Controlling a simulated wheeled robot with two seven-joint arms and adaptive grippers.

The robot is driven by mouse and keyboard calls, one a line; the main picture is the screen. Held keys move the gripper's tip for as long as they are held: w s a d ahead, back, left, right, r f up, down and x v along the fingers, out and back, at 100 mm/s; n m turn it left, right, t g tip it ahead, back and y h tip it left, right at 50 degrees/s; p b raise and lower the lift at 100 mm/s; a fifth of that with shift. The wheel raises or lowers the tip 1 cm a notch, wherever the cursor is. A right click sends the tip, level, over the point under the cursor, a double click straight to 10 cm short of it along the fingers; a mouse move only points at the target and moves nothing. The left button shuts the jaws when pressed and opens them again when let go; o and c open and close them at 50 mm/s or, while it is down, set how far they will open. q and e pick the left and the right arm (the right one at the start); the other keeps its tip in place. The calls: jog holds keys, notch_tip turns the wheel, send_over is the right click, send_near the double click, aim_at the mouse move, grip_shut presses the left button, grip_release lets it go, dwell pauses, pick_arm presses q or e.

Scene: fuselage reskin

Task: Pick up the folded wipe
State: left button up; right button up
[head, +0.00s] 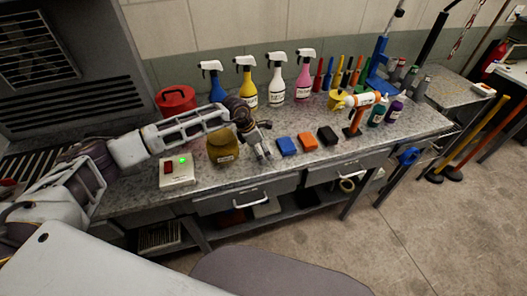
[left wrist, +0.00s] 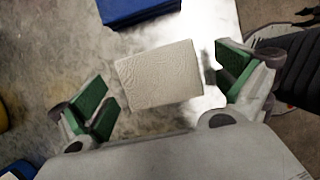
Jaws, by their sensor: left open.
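The folded wipe (left wrist: 158,75) is a white, textured, nearly square pad in the left wrist view. It lies on the grey metal bench top between the fingers of my left gripper (left wrist: 163,88). The green-padded fingers are open, one on each side of the wipe, with a gap on both sides. In the head view my left gripper (head: 262,153) points down near the bench's front edge, between a mustard jar and a blue block. The wipe cannot be made out there, behind the gripper. My right gripper is not in view.
The blue block (head: 287,146), orange block (head: 307,141) and black block (head: 327,135) lie just right of the gripper. The mustard jar (head: 222,147) and a box with a green light (head: 177,171) stand left. Spray bottles (head: 276,78) stand behind.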

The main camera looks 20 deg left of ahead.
pick_arm(q)
jog(key=c, duration=0.9)
jog(key=shift+c, duration=0.2)
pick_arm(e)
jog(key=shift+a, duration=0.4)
pick_arm(q)
jog(key=shift+r, duration=0.15)
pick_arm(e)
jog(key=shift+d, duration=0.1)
pick_arm(q)
jog(key=shift+r, duration=0.5)
notch_tip(320, 180, up, 9)
jog(key=b, duration=0.1)
jog(key=shift+b, duration=0.35)
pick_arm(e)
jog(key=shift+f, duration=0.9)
pick_arm(q)
jog(key=shift+f, duration=0.1)
